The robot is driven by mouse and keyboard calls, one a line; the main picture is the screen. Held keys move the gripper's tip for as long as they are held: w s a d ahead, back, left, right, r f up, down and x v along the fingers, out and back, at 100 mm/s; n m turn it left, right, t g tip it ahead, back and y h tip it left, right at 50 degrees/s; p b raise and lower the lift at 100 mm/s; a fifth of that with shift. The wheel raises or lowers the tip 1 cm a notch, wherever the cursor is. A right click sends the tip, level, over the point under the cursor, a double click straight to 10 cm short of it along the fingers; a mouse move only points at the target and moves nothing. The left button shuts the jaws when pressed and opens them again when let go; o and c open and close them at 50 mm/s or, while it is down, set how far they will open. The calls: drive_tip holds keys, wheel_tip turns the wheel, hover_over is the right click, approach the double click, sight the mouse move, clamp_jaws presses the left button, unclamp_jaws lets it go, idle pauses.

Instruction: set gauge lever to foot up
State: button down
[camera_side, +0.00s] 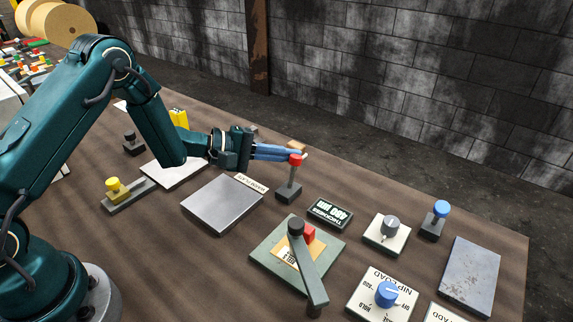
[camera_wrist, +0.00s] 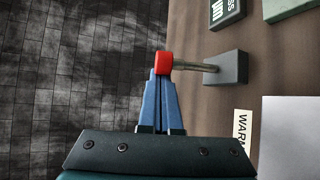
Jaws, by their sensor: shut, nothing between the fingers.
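A small lever with a red knob (camera_side: 295,160) stands on a dark grey base (camera_side: 289,193) beside the thickness display; its stem is close to upright. In the wrist view, the red knob (camera_wrist: 164,62) is at my fingertips, with its stem running right to the base (camera_wrist: 232,68). My gripper (camera_side: 300,153) has its blue fingers together and empty. The tips are at the knob; I cannot tell whether they touch it. The closed fingers also show in the wrist view (camera_wrist: 159,80). No foot-up marking is readable by the lever.
The thickness display (camera_side: 328,214) is right of the lever. A green plate (camera_side: 262,252) carries a long black-knobbed handle (camera_side: 312,270). A bare metal plate (camera_side: 222,203) lies to the left. A dial (camera_side: 388,230), blue knob (camera_side: 386,293) and blue-topped lever (camera_side: 440,210) stand right.

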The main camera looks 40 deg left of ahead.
sight(293, 167)
drive_tip(key=shift+s+r, duration=0.2)
drive_tip(key=shift+s, duration=1.45)
drive_tip(key=shift+s+f, duration=0.1)
drive_tip(key=shift+s, duration=0.5)
drive_tip(key=shift+s+d+f, duration=0.15)
drive_tip(key=shift+s, duration=0.15)
drive_tip(key=w, duration=0.1)
drive_tip(key=w+a+r, duration=0.1)
drive_tip(key=w, duration=0.1)
drive_tip(key=shift+w+a+r, duration=0.15)
drive_tip(key=shift+w+r, duration=0.15)
drive_tip(key=shift+a, duration=0.3)
drive_tip(key=s+a+f, duration=0.1)
drive_tip(key=s+a, duration=0.1)
drive_tip(key=s+a+f, duration=0.1)
drive_tip(key=s, duration=0.1)
drive_tip(key=s+a+f, duration=0.1)
drive_tip(key=s+a, duration=0.1)
drive_tip(key=s, duration=0.1)
drive_tip(key=shift+a, duration=0.3)
